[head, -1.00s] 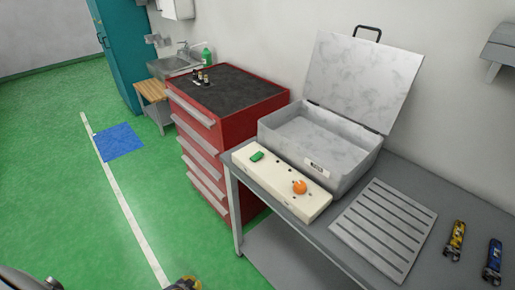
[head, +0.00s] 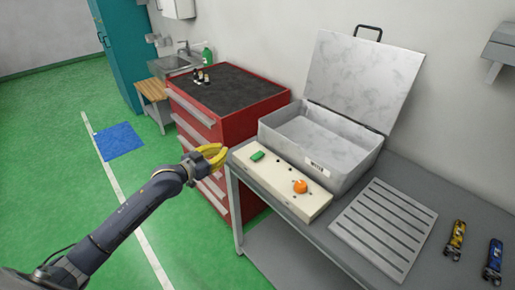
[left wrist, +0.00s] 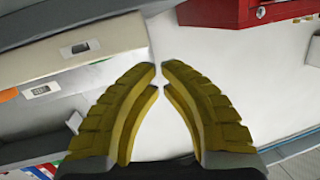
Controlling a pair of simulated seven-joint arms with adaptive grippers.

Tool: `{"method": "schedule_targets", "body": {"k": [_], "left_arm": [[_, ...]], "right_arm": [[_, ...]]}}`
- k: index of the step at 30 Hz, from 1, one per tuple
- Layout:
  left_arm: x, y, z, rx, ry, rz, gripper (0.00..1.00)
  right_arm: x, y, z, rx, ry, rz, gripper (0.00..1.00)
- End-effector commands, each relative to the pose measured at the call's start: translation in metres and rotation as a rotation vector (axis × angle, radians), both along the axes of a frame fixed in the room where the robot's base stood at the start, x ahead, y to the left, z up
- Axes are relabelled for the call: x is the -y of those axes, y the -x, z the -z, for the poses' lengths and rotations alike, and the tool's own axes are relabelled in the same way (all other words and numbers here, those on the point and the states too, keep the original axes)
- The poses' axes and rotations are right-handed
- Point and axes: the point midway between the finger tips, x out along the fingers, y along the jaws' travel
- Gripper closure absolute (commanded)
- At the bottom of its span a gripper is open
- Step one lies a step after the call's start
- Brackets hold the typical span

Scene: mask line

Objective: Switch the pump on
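A long cream control box (head: 282,182) lies along the front edge of the grey bench. A green switch (head: 257,156) sits near its left end and an orange knob (head: 300,187) near its right end. Small dark marks lie between them; the switch position cannot be told. My left gripper (head: 226,149), with yellow fingers, hovers just left of the box's left end, apart from it. In the left wrist view its fingertips (left wrist: 159,66) nearly meet, with a thin gap and nothing between them. My right gripper is not in view.
A metal box (head: 335,170) with its lid (head: 362,82) raised stands behind the control box. A red drawer cabinet (head: 235,130) stands left of the bench, close to my gripper.

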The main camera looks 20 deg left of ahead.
Motion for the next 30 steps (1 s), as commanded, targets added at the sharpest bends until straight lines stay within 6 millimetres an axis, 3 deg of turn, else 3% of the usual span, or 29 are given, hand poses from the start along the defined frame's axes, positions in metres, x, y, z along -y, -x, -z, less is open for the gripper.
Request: {"method": "schedule_targets", "body": {"k": [3, 9, 23, 30], "left_arm": [[0.029, 0.016, -0.034, 0.022, 0.041, 0.073, 1.00], [0.064, 0.038, -0.062, 0.024, 0.105, 0.155, 1.00], [0.070, 0.043, -0.062, -0.003, 0.129, 0.172, 1.00], [0.074, 0.036, -0.061, -0.002, 0.131, 0.171, 1.00]], "right_arm": [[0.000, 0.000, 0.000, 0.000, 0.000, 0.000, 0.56], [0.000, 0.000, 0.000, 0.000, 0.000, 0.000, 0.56], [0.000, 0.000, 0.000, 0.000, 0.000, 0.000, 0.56], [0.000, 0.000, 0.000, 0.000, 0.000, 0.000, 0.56]]}}
